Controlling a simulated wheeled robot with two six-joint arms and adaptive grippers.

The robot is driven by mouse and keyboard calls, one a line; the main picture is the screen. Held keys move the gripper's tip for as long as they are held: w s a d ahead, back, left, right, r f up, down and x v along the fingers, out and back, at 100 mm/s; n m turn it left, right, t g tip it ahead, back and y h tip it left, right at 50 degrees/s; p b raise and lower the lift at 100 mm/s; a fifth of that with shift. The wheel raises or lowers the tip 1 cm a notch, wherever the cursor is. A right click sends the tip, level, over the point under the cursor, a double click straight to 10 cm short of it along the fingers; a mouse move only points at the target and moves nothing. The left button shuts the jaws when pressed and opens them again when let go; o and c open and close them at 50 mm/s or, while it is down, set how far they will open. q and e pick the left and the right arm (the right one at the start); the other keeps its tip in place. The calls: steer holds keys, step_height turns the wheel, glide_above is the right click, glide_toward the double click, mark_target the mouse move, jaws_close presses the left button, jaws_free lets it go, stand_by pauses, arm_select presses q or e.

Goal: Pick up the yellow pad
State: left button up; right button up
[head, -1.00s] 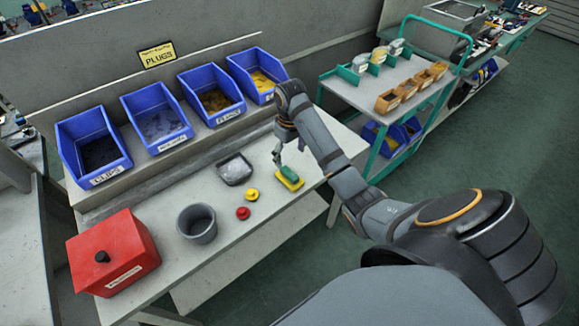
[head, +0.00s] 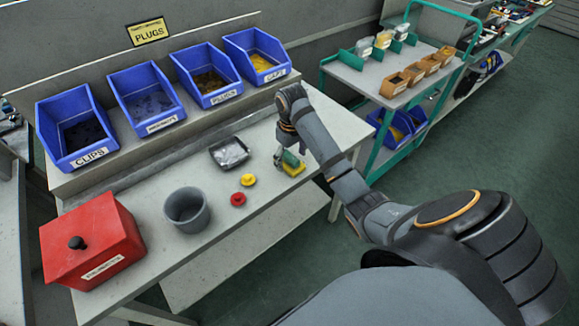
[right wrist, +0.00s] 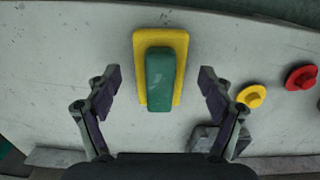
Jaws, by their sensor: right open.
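The yellow pad (head: 294,169) lies on the pale workbench near its right end, with a green block-shaped handle (head: 290,158) on its top. In the right wrist view the yellow pad (right wrist: 160,39) is upright in the picture, its green handle (right wrist: 160,80) between and ahead of the fingertips. My right gripper (head: 283,158) is at the pad in the head view, partly hidden by its own arm. In the right wrist view the right gripper (right wrist: 159,78) is open, one finger on each side, apart from the handle. My left gripper is not in view.
A yellow knob (head: 248,180), a red knob (head: 238,199), a grey tray (head: 229,153), a grey cup (head: 187,210) and a red box (head: 92,241) stand left of the pad. Blue bins (head: 207,75) line the back. A green cart (head: 372,88) stands to the right.

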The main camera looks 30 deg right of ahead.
steer(key=shift+f, duration=0.5)
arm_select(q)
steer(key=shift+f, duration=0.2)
arm_select(e)
steer(key=shift+r, duration=0.15)
steer(key=c, duration=1.3)
steer(key=shift+o, duration=0.2)
steer(key=shift+r+p, duration=0.35)
steer(key=shift+p, duration=0.05)
step_height(320, 180, up, 3)
steer(key=shift+f+p, duration=0.15)
steer(key=shift+p, duration=0.9)
arm_select(q)
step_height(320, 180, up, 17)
steer(key=p, duration=1.4)
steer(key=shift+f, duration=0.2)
arm_select(e)
steer(key=s+a+r, duration=0.7)
steer(key=a+r, duration=0.2)
steer(key=a, duration=0.3)
steer(key=shift+r, duration=0.3)
